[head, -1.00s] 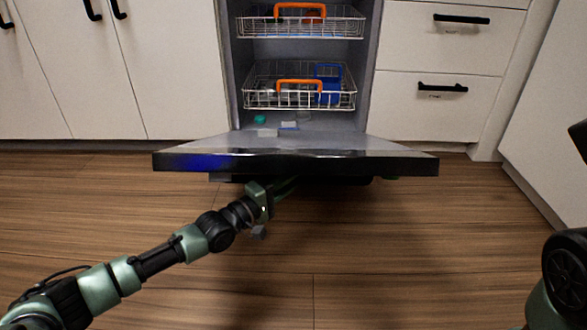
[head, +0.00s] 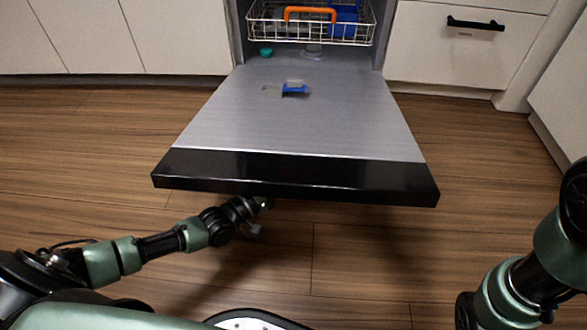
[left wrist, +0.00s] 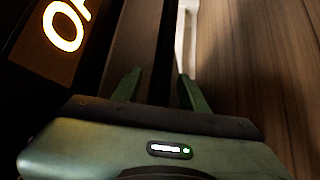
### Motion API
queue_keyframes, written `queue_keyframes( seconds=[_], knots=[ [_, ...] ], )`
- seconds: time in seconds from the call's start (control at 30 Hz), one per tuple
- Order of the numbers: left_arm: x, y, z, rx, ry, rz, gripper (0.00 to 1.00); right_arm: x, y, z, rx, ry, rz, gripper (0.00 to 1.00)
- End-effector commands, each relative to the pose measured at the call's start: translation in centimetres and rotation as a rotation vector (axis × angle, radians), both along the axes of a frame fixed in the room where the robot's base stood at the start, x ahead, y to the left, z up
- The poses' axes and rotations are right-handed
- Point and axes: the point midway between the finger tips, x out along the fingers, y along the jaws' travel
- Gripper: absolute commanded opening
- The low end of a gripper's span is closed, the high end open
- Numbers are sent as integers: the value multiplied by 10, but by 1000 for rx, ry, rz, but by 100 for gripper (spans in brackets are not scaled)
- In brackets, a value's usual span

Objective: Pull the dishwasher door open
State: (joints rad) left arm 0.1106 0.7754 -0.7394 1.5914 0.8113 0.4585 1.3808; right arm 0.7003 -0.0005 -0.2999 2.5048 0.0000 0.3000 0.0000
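The dishwasher door (head: 300,120) is folded down and lies close to level, with its pale inner face up and its black front edge (head: 300,178) toward me. My left gripper (head: 266,203) is at the underside of that edge, left of its middle, mostly hidden by the door. In the left wrist view the left gripper's fingers (left wrist: 158,88) stand apart, with a dark bar-like part of the door between them; firm contact cannot be made out. A lit panel (left wrist: 66,25) with large letters is beside it. My right arm shows at the right; its gripper is out of view.
A wire rack (head: 310,30) with an orange handle sits inside the dishwasher. A small blue item (head: 294,89) lies on the door's inner face. White cabinets flank the opening, and a drawer handle (head: 475,24) is at right. Wooden floor is clear on both sides.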

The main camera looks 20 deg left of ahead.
Motion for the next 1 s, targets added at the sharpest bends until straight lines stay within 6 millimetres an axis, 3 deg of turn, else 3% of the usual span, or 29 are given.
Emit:
queue_keyframes(
  seconds=[0.37, 0.7, 1.0],
  knots=[
    [-5, 3, 1, 2, 1, 0, 43, 1, 0, 6, 0, 2, 0, 36],
    [-53, 30, -1, 2, 3, 0, 43, 3, 1, 37, -1, 6, -1, 36],
    [-69, 38, -6, 0, 0, 0, 43, 3, 1, 42, -2, 5, -1, 36]
  ],
)
